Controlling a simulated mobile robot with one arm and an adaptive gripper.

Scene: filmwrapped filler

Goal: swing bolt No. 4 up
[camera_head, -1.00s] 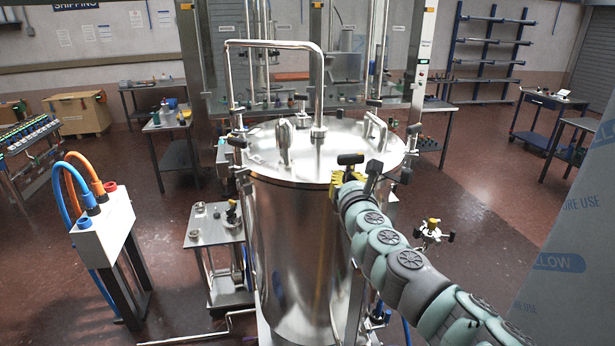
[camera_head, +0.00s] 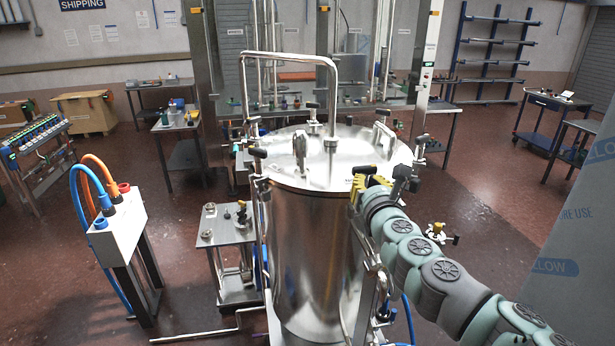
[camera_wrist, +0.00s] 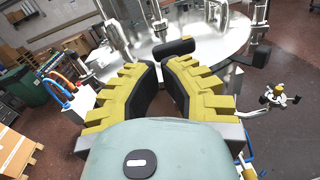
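The steel vessel (camera_head: 312,245) stands upright in the middle of the head view, with several black-handled swing bolts around its lid (camera_head: 325,165). No bolt numbers are readable, so I cannot tell which is No. 4. My gripper (camera_head: 370,183), with yellow ribbed fingers, is at the near right rim. A bolt's black handle (camera_head: 363,170) shows just above the fingertips; in the wrist view a black handle (camera_wrist: 173,48) lies just beyond them. The fingers (camera_wrist: 160,75) are apart, with nothing visibly clamped between them. The handle's shank is mostly hidden by the fingers.
Another black bolt handle (camera_head: 258,152) stands at the left rim. A tall bent pipe (camera_head: 289,56) and lid handles rise above the lid. A small steel stand (camera_head: 228,237) and a white box with hoses (camera_head: 118,228) are on the left. A wrapped panel (camera_head: 570,240) is at right.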

